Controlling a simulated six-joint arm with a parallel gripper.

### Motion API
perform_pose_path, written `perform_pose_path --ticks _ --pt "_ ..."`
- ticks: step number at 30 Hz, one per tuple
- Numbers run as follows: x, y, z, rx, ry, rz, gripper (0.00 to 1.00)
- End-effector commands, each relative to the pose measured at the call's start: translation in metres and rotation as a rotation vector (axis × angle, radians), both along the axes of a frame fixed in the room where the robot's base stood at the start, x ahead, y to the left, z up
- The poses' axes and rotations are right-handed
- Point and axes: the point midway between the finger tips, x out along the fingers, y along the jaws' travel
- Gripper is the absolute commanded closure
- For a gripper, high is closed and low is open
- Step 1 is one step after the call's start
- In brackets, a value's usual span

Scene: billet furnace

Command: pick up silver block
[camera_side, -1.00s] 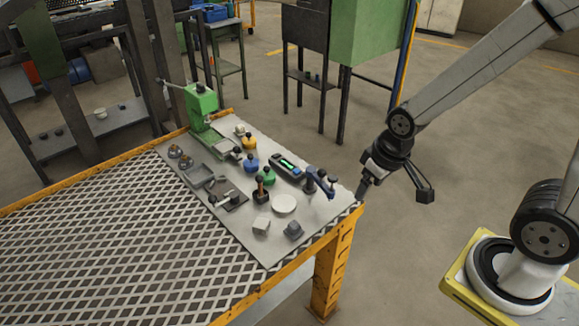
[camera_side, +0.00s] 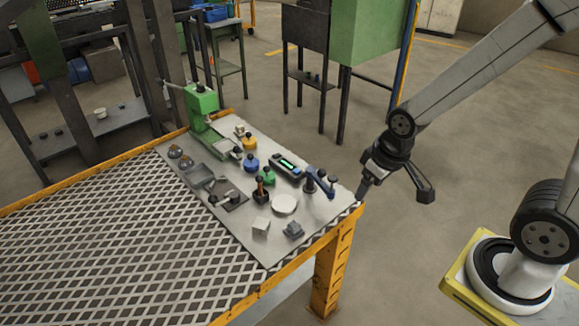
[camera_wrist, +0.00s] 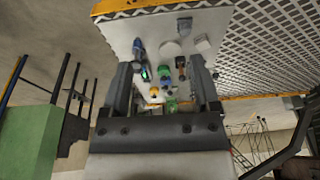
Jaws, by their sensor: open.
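A small grey, silver-looking block (camera_side: 293,230) sits at the front right of the grey plate on the bench. It shows near the top of the wrist view (camera_wrist: 184,25). A paler whitish cube (camera_side: 261,226) stands to its left, also in the wrist view (camera_wrist: 202,43). My gripper (camera_side: 363,190) hangs just beyond the bench's right corner, apart from the block and higher up. In the wrist view my gripper's (camera_wrist: 160,62) two fingers are spread wide with nothing held between them.
The plate also bears a white disc (camera_side: 284,204), a blue clamp-like tool (camera_side: 320,183), a dark device with a green display (camera_side: 288,166), several coloured knobs and a green press (camera_side: 203,107). The mesh bench top (camera_side: 120,240) on the left is clear.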

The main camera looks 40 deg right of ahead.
Motion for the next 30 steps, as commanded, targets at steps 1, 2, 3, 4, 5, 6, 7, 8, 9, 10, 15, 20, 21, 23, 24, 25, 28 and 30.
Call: perform_pose_path --ticks 1,2,3,4,5,6,7,8,9,10,15,20,21,23,24,25,28,30 --pt "0.0 0.0 0.0 0.0 0.0 0.0 0.21" --pt "0.0 0.0 0.0 0.0 0.0 0.0 0.21" --pt "0.0 0.0 0.0 0.0 0.0 0.0 0.21" --pt "0.0 0.0 0.0 0.0 0.0 0.0 0.21" --pt "0.0 0.0 0.0 0.0 0.0 0.0 0.21" --pt "0.0 0.0 0.0 0.0 0.0 0.0 0.21" --pt "0.0 0.0 0.0 0.0 0.0 0.0 0.21" --pt "0.0 0.0 0.0 0.0 0.0 0.0 0.21" --pt "0.0 0.0 0.0 0.0 0.0 0.0 0.15" --pt "0.0 0.0 0.0 0.0 0.0 0.0 0.05" --pt "0.0 0.0 0.0 0.0 0.0 0.0 0.0" --pt "0.002 0.001 0.0 -0.003 0.001 0.012 0.0" --pt "0.004 0.001 0.0 -0.004 0.002 0.023 0.0" --pt "0.008 0.002 0.0 -0.009 0.006 0.048 0.0" --pt "0.012 0.003 -0.001 -0.015 0.009 0.072 0.0" --pt "0.016 0.003 -0.001 -0.019 0.01 0.094 0.0" --pt "0.031 0.007 -0.003 -0.038 0.022 0.191 0.0" --pt "0.045 0.01 -0.006 -0.055 0.032 0.28 0.0"
